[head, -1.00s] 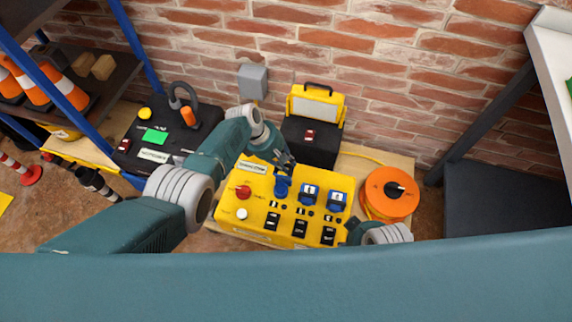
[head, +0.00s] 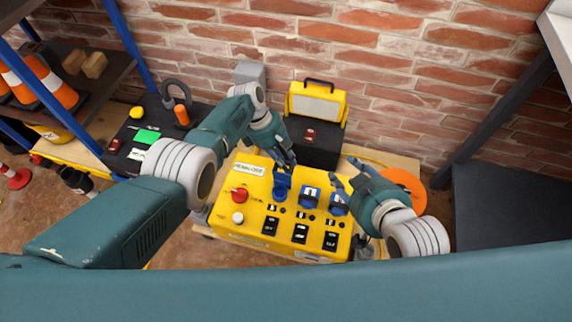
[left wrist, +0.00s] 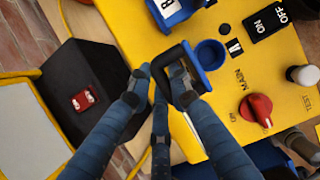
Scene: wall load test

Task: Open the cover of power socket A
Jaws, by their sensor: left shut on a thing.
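The yellow power box (head: 262,222) carries a row of blue sockets. Socket A (head: 281,190) is the leftmost; its round blue opening (left wrist: 210,54) is exposed in the left wrist view. Its blue-edged dark cover (left wrist: 203,78) stands raised beside the opening. My left gripper (head: 284,162) is shut on this cover; its fingers (left wrist: 160,80) overlap the edge, partly hiding it. The middle socket (head: 310,195) has its cover down and shows as B in the left wrist view (left wrist: 168,8). My right gripper (head: 347,178) is open and appears empty, over the right-hand socket (head: 337,207).
A black and yellow case (head: 313,135) stands behind the box. A red knob (head: 240,194) and several black switches (head: 300,234) are on the box. An orange reel (head: 405,184) lies to the right, partly behind my right arm. A brick wall (head: 400,70) closes the back.

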